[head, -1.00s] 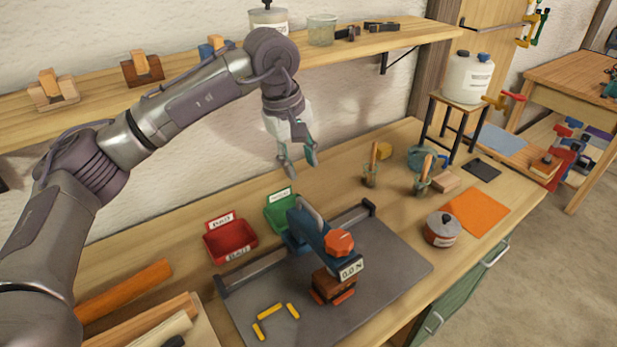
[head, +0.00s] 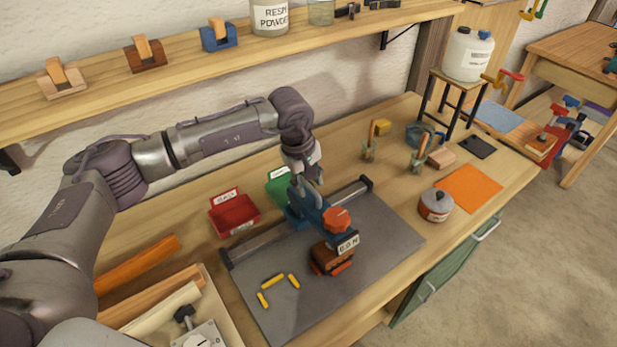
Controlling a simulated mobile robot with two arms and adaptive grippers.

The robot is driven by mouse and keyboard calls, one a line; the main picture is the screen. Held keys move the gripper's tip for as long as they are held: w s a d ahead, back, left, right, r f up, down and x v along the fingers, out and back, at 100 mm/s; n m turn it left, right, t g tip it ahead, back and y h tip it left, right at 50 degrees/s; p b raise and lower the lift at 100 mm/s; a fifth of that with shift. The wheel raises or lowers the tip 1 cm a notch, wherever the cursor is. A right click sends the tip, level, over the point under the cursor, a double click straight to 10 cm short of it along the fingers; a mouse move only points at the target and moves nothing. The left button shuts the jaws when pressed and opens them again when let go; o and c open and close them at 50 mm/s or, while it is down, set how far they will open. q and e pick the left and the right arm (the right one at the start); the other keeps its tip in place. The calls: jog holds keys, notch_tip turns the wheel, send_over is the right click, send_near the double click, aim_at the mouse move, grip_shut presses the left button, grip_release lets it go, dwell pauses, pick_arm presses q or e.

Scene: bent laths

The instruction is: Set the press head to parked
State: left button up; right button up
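The press (head: 322,218) is blue with an orange knob (head: 336,218) and a small display that seems to read 0.0 N. It stands on a grey plate (head: 375,245) with a dark rail along its back. Its head is over a brown block with orange parts (head: 330,260); I cannot tell whether they touch. My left gripper (head: 309,183) points down at the upper back end of the press, overlapping it in the head view. Its fingertips are small and partly merged with the press, so I cannot tell whether they touch or grip it. My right gripper is out of view.
Several yellow pieces (head: 273,282) lie on the plate's left. A red bin (head: 234,214) and a green bin (head: 279,188) stand behind the rail. A lidded pot (head: 436,205) and an orange sheet (head: 469,188) are to the right. A shelf (head: 110,92) runs above the bench.

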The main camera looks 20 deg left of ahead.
pick_arm(q)
jog(key=shift+f, duration=0.15)
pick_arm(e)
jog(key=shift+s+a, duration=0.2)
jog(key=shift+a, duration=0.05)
pick_arm(q)
grip_shut()
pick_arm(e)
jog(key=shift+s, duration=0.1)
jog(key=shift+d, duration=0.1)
